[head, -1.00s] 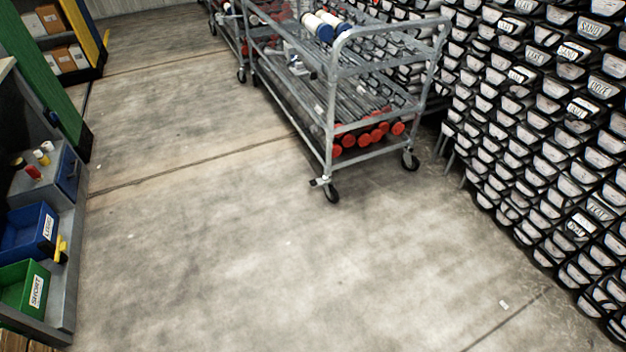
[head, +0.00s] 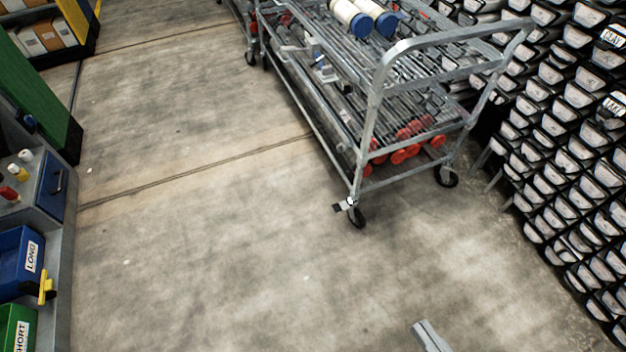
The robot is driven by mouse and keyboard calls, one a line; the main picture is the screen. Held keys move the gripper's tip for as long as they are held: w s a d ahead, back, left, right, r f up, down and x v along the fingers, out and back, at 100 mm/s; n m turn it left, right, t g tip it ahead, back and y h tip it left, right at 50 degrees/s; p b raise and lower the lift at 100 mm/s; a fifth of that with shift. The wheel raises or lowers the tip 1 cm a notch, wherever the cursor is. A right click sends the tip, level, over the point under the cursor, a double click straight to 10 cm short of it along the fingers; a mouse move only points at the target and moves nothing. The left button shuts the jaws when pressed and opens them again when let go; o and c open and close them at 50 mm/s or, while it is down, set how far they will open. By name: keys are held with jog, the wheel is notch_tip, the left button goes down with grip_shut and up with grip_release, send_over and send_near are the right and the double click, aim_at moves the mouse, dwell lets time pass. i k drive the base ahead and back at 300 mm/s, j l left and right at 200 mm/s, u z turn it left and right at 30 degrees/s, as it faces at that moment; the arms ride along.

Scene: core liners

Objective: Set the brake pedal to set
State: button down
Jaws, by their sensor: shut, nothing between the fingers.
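The brake pedal (head: 340,207) is a small dark and silver tab at the near left caster (head: 357,217) of the grey metal cart (head: 372,140). It sticks out to the left of the wheel. It is too small to tell whether it is up or pressed down. My gripper (head: 424,325) shows as a grey tip at the bottom edge, right of centre. It is shut and empty, over the floor on the near side of the cart and apart from the pedal. The rest of my arm is out of view.
At the left, a grey bench holds a blue bin (head: 18,262) and a green bin (head: 12,330). The concrete floor (head: 210,260) between is clear. The cart carries liners with red caps (head: 405,150).

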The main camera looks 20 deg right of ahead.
aim_at(338, 207)
jog(key=i+l+u, duration=0.25)
jog(key=i+l, duration=0.4)
jog(key=i+l+u, duration=0.25)
jog(key=i+l, duration=0.35)
jog(key=l, duration=0.15)
